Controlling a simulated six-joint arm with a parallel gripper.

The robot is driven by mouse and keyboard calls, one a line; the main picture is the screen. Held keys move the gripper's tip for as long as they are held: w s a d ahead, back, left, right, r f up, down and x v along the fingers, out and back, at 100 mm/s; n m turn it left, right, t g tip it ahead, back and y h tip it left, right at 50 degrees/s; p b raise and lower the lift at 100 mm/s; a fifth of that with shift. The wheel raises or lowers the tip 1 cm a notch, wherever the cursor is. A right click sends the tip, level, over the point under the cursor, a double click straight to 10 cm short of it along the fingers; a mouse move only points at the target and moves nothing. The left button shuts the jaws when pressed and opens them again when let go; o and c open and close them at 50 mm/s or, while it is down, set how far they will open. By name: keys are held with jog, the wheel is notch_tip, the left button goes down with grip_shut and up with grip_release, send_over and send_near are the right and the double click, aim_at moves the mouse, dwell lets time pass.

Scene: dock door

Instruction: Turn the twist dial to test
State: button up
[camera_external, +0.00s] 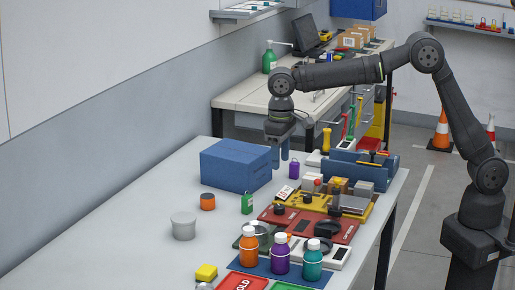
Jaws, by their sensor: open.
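My gripper (280,155) points down over the table, beside the right end of the blue box, with its fingers apart and nothing seen between them. A red panel (345,231) on the table carries round black knobs, one of them a larger black dial (328,229). A yellow panel (347,211) with small parts lies behind it. A white unit (340,253) with a dark window sits in front, partly hidden by bottles. Labels are too small to read, so I cannot tell which knob is the twist dial or its setting. My gripper is apart from these panels, behind and left of them.
A blue box (232,166) stands close to my gripper. A purple bottle (294,168) and a blue tool holder (355,175) are to the right. Orange (249,251), purple (281,256) and teal (312,265) bottles stand in front. The table's left side is mostly clear around a grey pot (183,228).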

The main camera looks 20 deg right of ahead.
aim_at(280, 206)
jog(key=shift+r, duration=1.45)
notch_tip(280, 206, down, 18)
jog(key=shift+r, duration=0.25)
